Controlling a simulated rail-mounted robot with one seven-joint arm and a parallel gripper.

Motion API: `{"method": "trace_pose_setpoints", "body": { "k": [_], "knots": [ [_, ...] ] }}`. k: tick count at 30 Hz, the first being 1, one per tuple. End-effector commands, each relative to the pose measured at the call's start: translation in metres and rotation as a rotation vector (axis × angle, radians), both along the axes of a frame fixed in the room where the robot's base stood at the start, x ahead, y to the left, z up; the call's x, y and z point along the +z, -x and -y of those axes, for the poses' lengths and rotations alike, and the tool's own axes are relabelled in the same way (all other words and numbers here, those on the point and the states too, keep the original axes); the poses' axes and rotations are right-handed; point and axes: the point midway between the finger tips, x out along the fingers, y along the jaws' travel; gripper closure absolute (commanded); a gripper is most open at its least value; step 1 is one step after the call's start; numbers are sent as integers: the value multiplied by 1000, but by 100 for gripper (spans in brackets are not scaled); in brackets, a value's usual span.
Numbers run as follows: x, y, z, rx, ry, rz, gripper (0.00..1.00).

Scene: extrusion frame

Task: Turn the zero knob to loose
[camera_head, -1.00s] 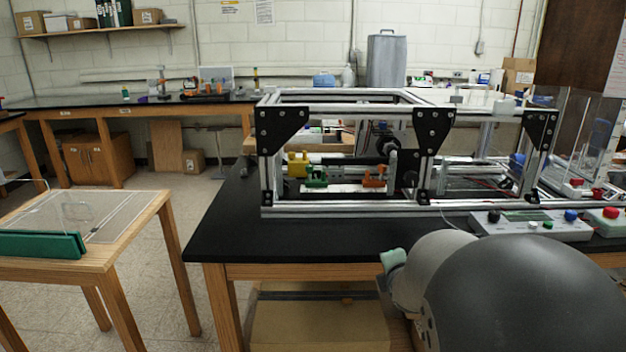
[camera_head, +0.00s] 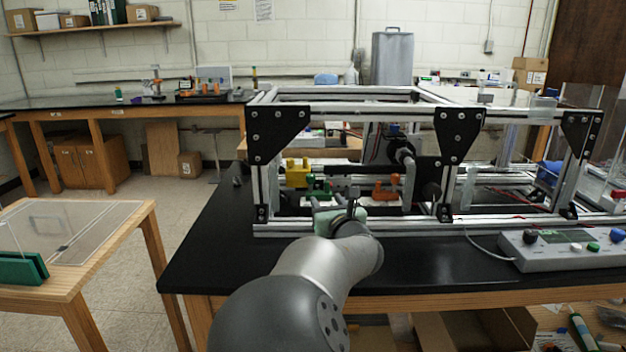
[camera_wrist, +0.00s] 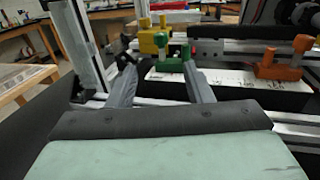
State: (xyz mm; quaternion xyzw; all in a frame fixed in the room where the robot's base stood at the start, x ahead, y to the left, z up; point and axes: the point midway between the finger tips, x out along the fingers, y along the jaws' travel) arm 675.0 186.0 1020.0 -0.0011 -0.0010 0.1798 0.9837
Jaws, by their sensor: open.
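No label reads "zero", so I cannot tell which knob it is. Inside the metal frame (camera_head: 330,230), a green block (camera_head: 319,188) with small knobs stands at a white marked strip (camera_wrist: 225,80). A yellow block (camera_head: 297,172) is behind it to the left, and an orange block (camera_head: 385,188) is to its right. The wrist view also shows the green block (camera_wrist: 172,63), yellow block (camera_wrist: 153,38) and orange block (camera_wrist: 278,66), each with knobs. My gripper (camera_wrist: 160,69) is open and empty, its fingers apart just in front of the green block. I see no clear contact.
The frame's front rail (camera_wrist: 245,117) and left upright (camera_wrist: 83,45) are close to my fingers. A control box (camera_head: 560,250) with coloured buttons and a black knob stands to the right. Black tabletop (camera_head: 215,245) left of the frame is clear.

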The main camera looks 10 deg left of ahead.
Motion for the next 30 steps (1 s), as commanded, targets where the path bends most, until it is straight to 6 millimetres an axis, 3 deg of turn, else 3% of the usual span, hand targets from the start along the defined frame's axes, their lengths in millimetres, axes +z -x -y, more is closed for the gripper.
{"method": "trace_pose_setpoints", "body": {
  "k": [9,16,22,30],
  "knots": [
    [1,-68,-24,-2,3,-1,54],
    [1,-108,-39,-2,1,-1,54],
    [1,-127,-47,-2,-1,-1,54],
    [0,-130,-49,-1,-2,-2,54]
  ]
}}
